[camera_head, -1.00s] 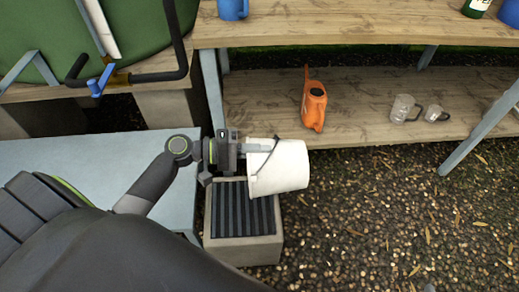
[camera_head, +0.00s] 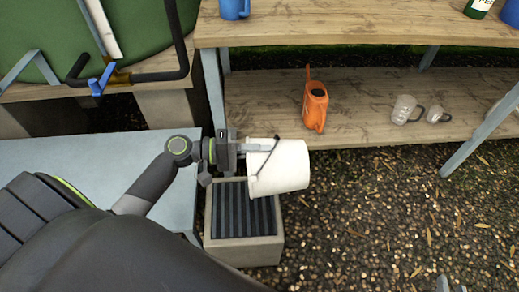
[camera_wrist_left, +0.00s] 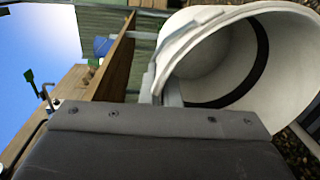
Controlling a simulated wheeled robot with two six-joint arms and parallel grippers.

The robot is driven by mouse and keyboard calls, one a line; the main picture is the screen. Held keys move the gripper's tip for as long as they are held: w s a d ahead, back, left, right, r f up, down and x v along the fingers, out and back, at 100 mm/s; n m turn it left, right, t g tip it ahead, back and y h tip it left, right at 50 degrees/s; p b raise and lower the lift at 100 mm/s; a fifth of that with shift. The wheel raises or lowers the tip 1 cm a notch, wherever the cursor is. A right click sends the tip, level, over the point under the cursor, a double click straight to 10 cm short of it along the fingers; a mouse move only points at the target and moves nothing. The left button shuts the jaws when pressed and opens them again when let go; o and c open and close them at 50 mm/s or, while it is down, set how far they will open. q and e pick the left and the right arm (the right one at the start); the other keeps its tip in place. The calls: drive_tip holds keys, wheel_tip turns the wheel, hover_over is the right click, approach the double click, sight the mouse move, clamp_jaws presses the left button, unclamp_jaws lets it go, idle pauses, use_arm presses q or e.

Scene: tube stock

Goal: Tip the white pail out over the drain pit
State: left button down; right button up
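The white pail (camera_head: 285,168) is tilted on its side in the air over the drain pit. My left gripper (camera_head: 258,147) is shut on the pail at its upper left side. In the left wrist view the pail (camera_wrist_left: 215,60) shows its open mouth and pale inside, with a dark curved band; I see no contents in the visible part. The drain pit (camera_head: 262,252) is a pale box with a dark slatted grate, partly covered by the pail. My right gripper (camera_head: 451,287) shows only two grey fingertips, apart, at the bottom edge, with nothing between them.
A wooden shelf (camera_head: 260,95) behind holds an orange can (camera_head: 315,105) and two clear jugs (camera_head: 404,109). A pale blue bench (camera_head: 90,155) lies left, under my arm. A green tank (camera_head: 40,45) with a blue tap stands back left. Gravel right of the pit is clear.

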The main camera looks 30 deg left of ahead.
use_arm(q)
drive_tip(key=shift+a, duration=0.15)
use_arm(e)
drive_tip(key=shift+w+d+r+t, duration=0.1)
drive_tip(key=shift+w+r+t, duration=0.35)
drive_tip(key=shift+r, duration=0.3)
drive_tip(key=shift+w+d+r+t, duration=0.1)
drive_tip(key=shift+w+r+t, duration=0.25)
drive_tip(key=shift+r+t, duration=0.3)
drive_tip(key=shift+w+r, duration=0.1)
drive_tip(key=shift+r, duration=0.15)
idle(1.5)
